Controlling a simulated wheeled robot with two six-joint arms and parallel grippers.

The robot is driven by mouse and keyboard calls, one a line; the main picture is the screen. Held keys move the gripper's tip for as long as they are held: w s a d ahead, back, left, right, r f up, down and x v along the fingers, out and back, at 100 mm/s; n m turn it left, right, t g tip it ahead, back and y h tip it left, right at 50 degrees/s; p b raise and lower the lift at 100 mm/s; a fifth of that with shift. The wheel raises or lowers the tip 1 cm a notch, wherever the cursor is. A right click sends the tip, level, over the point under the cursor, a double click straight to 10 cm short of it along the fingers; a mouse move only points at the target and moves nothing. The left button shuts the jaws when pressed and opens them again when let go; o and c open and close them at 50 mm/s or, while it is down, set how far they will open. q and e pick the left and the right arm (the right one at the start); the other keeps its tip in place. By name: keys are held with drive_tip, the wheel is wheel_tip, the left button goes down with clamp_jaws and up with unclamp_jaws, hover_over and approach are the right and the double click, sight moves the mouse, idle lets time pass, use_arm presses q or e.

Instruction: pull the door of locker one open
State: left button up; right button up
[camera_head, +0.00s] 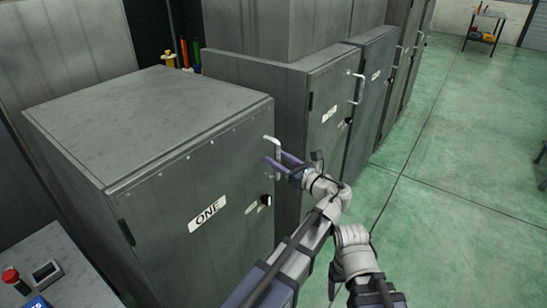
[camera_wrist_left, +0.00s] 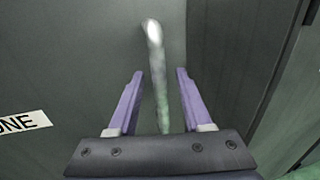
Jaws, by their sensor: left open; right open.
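Locker one is the grey steel cabinet at front left, its door (camera_head: 195,235) closed and marked by a white ONE label (camera_head: 208,214). A pale vertical bar handle (camera_head: 270,143) is on the door's upper right, above a dark knob (camera_head: 266,200). My left gripper (camera_head: 274,155) is open at the handle. In the left wrist view, the handle (camera_wrist_left: 157,60) runs between the two purple fingers of the left gripper (camera_wrist_left: 159,72), with a gap on each side. The ONE label (camera_wrist_left: 22,122) shows at left there. My right arm shows at lower centre; its gripper jaws are not visible.
More grey lockers (camera_head: 330,110) stand in a row behind locker one, with similar handles. A panel with a red button (camera_head: 11,275) is at lower left. Green floor (camera_head: 450,200) lies open to the right. A small cart (camera_head: 484,30) stands far back.

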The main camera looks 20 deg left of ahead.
use_arm(q)
drive_tip(key=shift+c, duration=0.2)
clamp_jaws()
idle(1.1)
